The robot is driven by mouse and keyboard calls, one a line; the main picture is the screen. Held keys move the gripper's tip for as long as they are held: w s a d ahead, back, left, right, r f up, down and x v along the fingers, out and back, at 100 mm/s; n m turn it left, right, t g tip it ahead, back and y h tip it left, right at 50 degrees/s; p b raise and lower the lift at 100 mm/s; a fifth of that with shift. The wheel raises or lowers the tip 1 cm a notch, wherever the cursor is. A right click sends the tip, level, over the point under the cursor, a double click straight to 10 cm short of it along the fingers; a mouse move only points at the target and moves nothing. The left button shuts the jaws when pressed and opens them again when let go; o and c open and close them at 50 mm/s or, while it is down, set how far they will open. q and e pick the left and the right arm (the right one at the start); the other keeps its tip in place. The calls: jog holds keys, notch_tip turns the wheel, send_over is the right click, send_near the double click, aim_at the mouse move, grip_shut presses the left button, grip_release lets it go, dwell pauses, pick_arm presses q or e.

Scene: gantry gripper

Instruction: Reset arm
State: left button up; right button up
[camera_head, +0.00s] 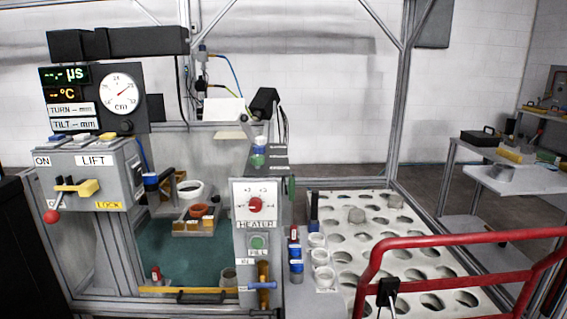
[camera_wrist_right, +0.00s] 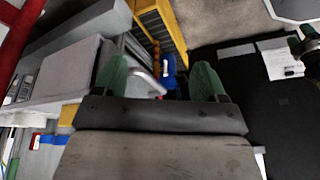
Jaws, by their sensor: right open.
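My right gripper (camera_wrist_right: 160,78) shows only in the right wrist view. Its two green fingertips stand wide apart and the jaws are open. A blue part (camera_wrist_right: 168,72) and a pale curved handle (camera_wrist_right: 148,80) show in the gap between the fingers, beyond them. I cannot tell whether either lies within reach of the fingers; nothing is visibly gripped. Neither gripper shows in the head view, and my left gripper is in no view.
In the head view, a control box (camera_head: 90,178) with a lever stands left and a heater panel (camera_head: 257,205) in the middle. A white perforated table (camera_head: 345,230) lies right, behind a red rail (camera_head: 450,238). A side bench (camera_head: 520,180) stands far right.

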jog(key=s+d+f+m+h+p, duration=0.15)
jog(key=s+f+m, duration=0.25)
jog(key=s+f, duration=0.45)
jog(key=s+d+f+m+h+p, duration=0.1)
jog(key=s+d+f+m+p, duration=0.15)
jog(key=s+f, duration=0.6)
jog(key=s+f+m+p, duration=0.1)
jog(key=s+f, duration=0.2)
jog(key=s, duration=0.9)
jog(key=s+f+m+h+p, duration=0.1)
jog(key=s+f, duration=0.3)
jog(key=s, duration=0.9)
jog(key=shift+a+m+g+p, duration=0.2)
jog(key=shift+m+g+p, duration=0.1)
jog(key=shift+m, duration=0.45)
jog(key=shift+f, duration=0.1)
